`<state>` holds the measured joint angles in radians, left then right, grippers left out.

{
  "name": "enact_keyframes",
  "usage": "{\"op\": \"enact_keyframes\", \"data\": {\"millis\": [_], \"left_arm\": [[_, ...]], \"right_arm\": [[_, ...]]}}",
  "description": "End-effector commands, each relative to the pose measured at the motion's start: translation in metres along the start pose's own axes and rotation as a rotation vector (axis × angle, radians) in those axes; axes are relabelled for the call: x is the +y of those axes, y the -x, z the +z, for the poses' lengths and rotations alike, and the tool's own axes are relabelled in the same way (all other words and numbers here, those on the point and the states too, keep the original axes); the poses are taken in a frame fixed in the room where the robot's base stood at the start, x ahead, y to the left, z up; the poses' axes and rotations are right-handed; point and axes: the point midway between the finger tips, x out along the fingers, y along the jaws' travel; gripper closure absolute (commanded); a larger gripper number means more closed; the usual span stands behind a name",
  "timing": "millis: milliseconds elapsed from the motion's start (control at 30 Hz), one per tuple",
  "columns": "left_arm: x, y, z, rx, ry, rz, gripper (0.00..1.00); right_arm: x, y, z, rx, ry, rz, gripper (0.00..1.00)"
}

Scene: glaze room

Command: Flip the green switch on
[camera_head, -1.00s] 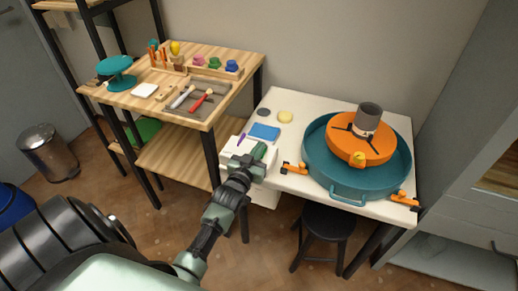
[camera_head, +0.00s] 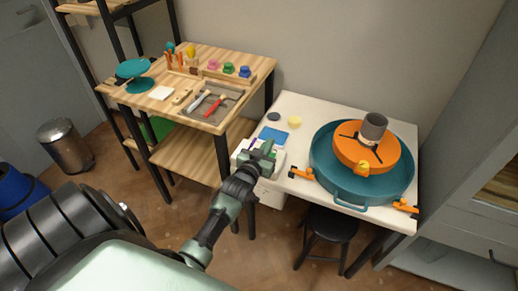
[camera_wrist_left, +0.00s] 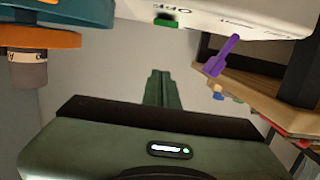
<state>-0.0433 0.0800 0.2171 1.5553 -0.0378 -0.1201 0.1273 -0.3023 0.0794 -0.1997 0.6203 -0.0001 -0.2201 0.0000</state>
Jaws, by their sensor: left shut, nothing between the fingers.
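The green switch (camera_wrist_left: 166,20) shows in the left wrist view on the face of a white box (camera_wrist_left: 205,12), beside black lettering. A purple lever (camera_wrist_left: 222,55) sticks out of the same box. In the head view the white box (camera_head: 240,155) is at the left end of the white table, with the purple lever (camera_head: 252,143) visible; my gripper hides the green switch. My left gripper (camera_head: 268,150) is at the box's front. Its fingers (camera_wrist_left: 158,88) are shut and empty, close to the green switch; contact cannot be told. My right gripper is not in view.
A teal basin (camera_head: 318,165) with an orange wheel (camera_head: 350,152) and a grey cup (camera_head: 374,128) stands on the white table (camera_head: 300,110). A blue sponge-like block (camera_head: 273,135) lies behind my gripper. A wooden tool shelf (camera_head: 235,65) stands left; a black stool (camera_head: 330,224) is below.

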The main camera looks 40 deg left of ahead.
Motion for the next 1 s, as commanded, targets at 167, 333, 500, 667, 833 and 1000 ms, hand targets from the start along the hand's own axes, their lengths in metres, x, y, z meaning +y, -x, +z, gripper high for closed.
{"op": "enact_keyframes", "data": {"millis": [167,333,500,667,833,1000], "left_arm": [[0.0,0.039,-0.003,-0.006,0.0,0.0,1.0],[0.0,0.066,-0.009,-0.007,0.0,-0.001,1.0],[0.0,0.079,-0.014,-0.005,0.0,0.0,1.0],[0.0,0.082,-0.015,-0.005,0.0,-0.001,1.0],[0.0,0.081,-0.015,-0.005,0.001,-0.001,1.0],[0.0,0.081,-0.015,-0.005,0.001,-0.001,1.0]], "right_arm": [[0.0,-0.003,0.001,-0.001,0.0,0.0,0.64],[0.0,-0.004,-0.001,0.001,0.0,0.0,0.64],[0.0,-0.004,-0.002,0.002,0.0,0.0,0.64],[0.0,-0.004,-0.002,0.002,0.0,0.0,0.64],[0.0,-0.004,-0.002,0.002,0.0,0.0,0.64],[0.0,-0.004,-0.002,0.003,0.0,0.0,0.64]]}}
